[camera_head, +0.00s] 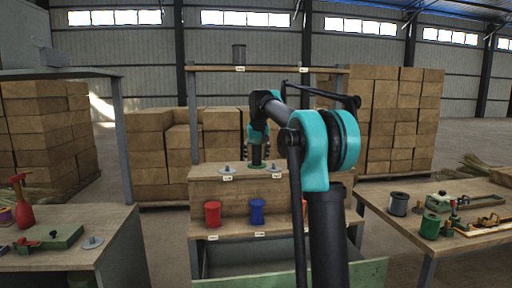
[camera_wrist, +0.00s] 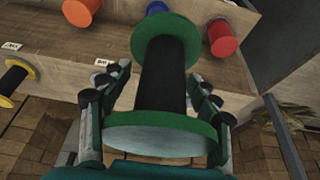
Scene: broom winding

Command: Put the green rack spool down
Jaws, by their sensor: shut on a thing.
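The green rack spool has green flanges and a dark winding. In the wrist view the green spool (camera_wrist: 163,75) stands between the two fingers of my gripper (camera_wrist: 157,95), which is shut on it. I cannot tell whether the lower flange touches the wood.
A red spool (camera_head: 213,213) and a blue spool (camera_head: 257,211) stand on the lower step. An orange spool (camera_wrist: 223,38) shows in the wrist view. The right table (camera_head: 400,226) holds another green spool (camera_head: 430,226) and tools.

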